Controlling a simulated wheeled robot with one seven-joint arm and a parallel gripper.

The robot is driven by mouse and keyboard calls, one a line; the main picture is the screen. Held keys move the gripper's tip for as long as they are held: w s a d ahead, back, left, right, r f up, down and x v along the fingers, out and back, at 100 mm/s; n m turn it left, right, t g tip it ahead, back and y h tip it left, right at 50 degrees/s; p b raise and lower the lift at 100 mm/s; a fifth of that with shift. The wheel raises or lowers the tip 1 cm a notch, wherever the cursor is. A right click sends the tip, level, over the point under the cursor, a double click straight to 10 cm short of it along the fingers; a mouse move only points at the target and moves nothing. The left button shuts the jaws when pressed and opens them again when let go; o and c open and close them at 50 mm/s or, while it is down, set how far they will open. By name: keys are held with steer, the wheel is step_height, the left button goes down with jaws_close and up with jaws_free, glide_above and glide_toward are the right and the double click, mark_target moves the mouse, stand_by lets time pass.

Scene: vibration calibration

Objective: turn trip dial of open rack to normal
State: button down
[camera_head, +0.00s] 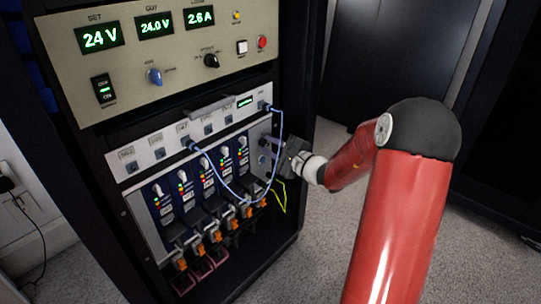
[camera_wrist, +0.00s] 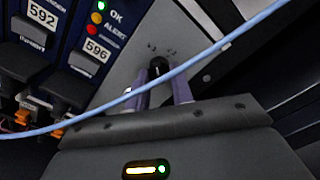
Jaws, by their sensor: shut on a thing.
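The trip dial (camera_wrist: 159,67) is a small black knob on a light grey panel (camera_wrist: 137,62) in the wrist view, with small marks above it that are too blurred to read. My gripper (camera_wrist: 161,88) has its two purple-grey fingers on either side of the dial, shut on it. In the head view my gripper (camera_head: 279,156) reaches the right end of the open rack (camera_head: 134,203) from the right. The dial cannot be made out there, behind the gripper. A blue cable crosses in front of the fingers in the wrist view and partly covers them.
The blue cable (camera_head: 222,183) loops across the rack's modules, close to my gripper. A yellow-green wire (camera_head: 284,197) hangs just below it. A power supply panel (camera_head: 190,75) with lit displays is above. Open carpet (camera_head: 310,250) lies at the right.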

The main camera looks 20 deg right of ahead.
steer(key=shift+n+b, duration=0.35)
steer(key=shift+n, duration=0.05)
steer(key=c, duration=1.2)
jaws_free()
steer(key=shift+c, duration=0.2)
steer(key=v, duration=0.8)
